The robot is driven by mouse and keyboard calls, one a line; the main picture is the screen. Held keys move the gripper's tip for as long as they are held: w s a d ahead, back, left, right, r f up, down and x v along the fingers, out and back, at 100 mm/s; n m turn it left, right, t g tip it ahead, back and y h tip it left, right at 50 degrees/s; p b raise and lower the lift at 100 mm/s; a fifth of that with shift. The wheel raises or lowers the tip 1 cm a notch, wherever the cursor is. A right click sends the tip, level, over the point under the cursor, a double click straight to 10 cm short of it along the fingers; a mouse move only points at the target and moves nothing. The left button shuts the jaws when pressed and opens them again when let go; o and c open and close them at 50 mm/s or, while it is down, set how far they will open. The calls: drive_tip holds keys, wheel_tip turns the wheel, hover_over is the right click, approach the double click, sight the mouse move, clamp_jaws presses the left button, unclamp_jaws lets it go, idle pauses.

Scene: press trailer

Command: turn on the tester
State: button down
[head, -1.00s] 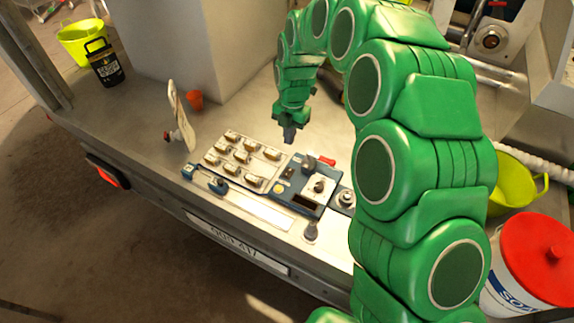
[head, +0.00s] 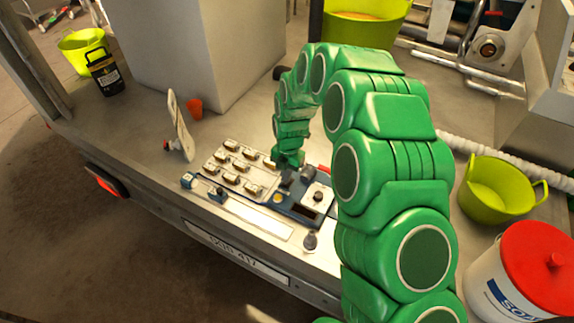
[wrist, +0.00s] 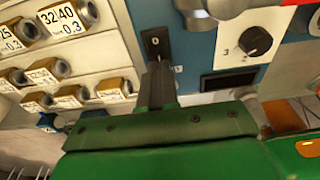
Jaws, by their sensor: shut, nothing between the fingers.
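The tester is a blue panel (head: 288,208) on the trailer bed, beside a tray of labelled fittings. In the wrist view the tester (wrist: 197,55) shows a small black switch plate (wrist: 155,40) marked 0, a black knob (wrist: 255,41) on a white plate, and a dark display window (wrist: 230,83). My gripper (head: 286,180) is low over the tester's left part. In the wrist view my gripper (wrist: 161,70) is shut and empty, its tips at the lower edge of the switch plate. I cannot tell whether they touch it. The tips hide the plate's lower part.
The fittings tray (head: 213,168) adjoins the tester on the left. A yellow-green tub (head: 500,195) and a red-lidded bucket (head: 535,255) are at right. The trailer's front edge runs close by.

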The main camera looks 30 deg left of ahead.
drive_tip(key=shift+s+f, duration=0.1)
drive_tip(key=shift+f, duration=0.65)
drive_tip(key=shift+s+f, duration=0.15)
drive_tip(key=shift+f, duration=0.15)
drive_tip(key=shift+w+d+r, duration=0.1)
drive_tip(key=shift+w, duration=0.7)
drive_tip(key=shift+r, duration=0.25)
wheel_tip(320, 180, up, 14)
drive_tip(key=w, duration=0.1)
drive_tip(key=shift+w+f, duration=0.2)
drive_tip(key=shift+w, duration=0.15)
